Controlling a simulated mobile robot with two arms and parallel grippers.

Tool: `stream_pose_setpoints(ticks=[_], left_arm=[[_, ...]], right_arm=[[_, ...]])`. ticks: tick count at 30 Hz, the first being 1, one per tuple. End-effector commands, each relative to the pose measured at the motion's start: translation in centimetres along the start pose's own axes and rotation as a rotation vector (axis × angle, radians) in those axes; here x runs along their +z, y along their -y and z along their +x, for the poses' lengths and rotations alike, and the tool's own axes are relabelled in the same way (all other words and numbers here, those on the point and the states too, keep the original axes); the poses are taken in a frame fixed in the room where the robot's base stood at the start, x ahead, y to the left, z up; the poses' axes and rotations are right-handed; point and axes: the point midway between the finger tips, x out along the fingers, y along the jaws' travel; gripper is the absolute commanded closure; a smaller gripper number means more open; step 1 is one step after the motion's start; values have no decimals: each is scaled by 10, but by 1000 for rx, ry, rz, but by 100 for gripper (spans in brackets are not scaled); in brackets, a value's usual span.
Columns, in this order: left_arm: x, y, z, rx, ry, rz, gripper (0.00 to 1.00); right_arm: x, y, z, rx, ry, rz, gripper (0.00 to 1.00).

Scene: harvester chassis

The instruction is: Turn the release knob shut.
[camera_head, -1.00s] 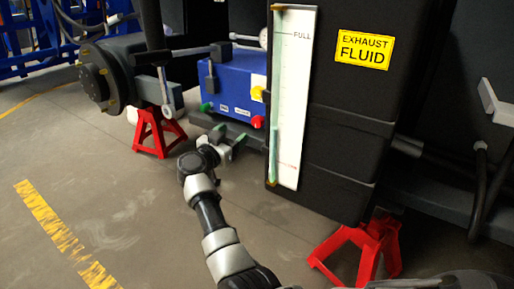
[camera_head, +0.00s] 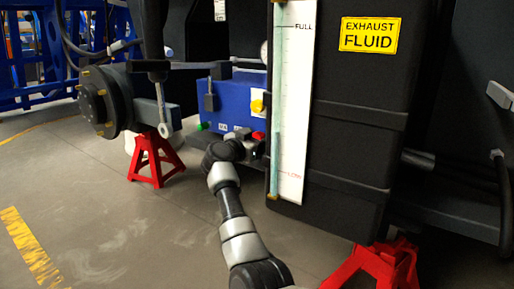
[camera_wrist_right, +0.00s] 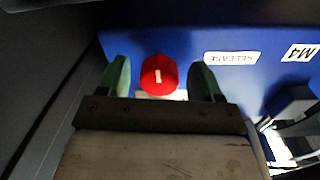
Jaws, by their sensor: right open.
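The red release knob (camera_wrist_right: 158,74) is on the blue box (camera_wrist_right: 150,45). It has a short white mark running up and down in the right wrist view. A label reading RELEASE (camera_wrist_right: 232,58) is beside it. My right gripper (camera_wrist_right: 159,88) is open, with one green finger on each side of the knob. Gaps show between the fingers and the knob. In the head view a little of the red knob (camera_head: 258,135) shows above my right gripper (camera_head: 254,148), whose fingers are mostly hidden there. My left gripper is not in view.
The black exhaust fluid tank (camera_head: 365,140) with its level gauge (camera_head: 291,100) stands close right of my right gripper. A yellow knob (camera_head: 258,106) is on the box above. A red jack stand (camera_head: 154,158) stands left. Floor at lower left is clear.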

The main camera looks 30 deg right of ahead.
Motion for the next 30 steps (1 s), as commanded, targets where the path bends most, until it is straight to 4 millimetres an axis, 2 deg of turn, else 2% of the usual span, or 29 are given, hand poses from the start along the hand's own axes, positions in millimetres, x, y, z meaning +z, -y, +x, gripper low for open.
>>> stream_pose_setpoints(ticks=[10, 20, 26, 30], left_arm=[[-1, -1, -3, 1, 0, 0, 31], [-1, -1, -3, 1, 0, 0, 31], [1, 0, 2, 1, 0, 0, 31], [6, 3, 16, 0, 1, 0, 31]], right_arm=[[-1, 0, 5, 0, 1, 0, 35], [0, 0, 5, 0, 0, 0, 84], [-2, 0, 4, 0, 1, 6, 84], [-5, 1, 4, -1, 3, 32, 84]])
